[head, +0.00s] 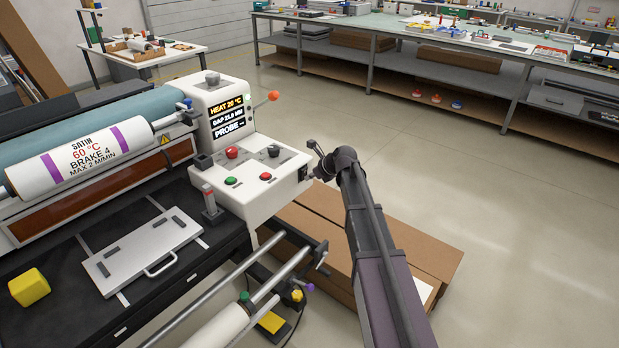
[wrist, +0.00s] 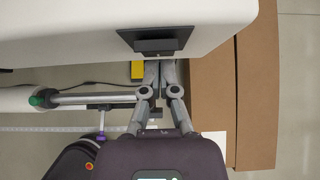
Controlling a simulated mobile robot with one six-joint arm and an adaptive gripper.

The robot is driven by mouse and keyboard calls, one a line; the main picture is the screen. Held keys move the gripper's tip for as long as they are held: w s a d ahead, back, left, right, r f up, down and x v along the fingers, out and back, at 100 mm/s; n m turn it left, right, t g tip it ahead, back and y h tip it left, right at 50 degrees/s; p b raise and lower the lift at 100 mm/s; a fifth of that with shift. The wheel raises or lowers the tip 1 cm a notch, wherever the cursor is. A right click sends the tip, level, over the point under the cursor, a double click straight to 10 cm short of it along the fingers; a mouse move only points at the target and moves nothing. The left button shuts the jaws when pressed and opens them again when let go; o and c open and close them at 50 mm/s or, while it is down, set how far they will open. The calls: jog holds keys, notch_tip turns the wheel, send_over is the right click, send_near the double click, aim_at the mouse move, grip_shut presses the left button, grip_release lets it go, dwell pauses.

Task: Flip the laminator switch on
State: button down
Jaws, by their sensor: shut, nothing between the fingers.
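The laminator's white control console (head: 262,190) stands at the centre-left in the head view, with a display reading HEAT 26 °C. A dark switch (head: 303,173) is on the console's right end face. In the wrist view, the switch (wrist: 156,43) is a black rocker or lever on a black plate on the white housing (wrist: 70,35). My gripper (wrist: 160,66) is shut and empty, with its fingertips just below the plate in the picture. In the head view, my gripper (head: 312,175) is close beside the switch, small and partly dark. I cannot tell whether it touches.
Red and green buttons (head: 231,181) sit on the console top. Cardboard boxes (head: 330,235) lie on the floor below my arm. Metal rollers (head: 255,275) project beneath the machine. A white plate with a handle (head: 142,248) lies on the black bed. Open floor is at the right.

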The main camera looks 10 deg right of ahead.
jog(key=shift+r+p, duration=0.3)
jog(key=shift+r, duration=0.15)
jog(key=shift+s, duration=0.1)
jog(key=s+d+r+p, duration=0.5)
jog(key=s+d, duration=0.3)
jog(key=s, duration=0.1)
jog(key=shift+d, duration=0.15)
dwell(0.5)
dwell(0.3)
jog(key=shift+s, duration=0.1)
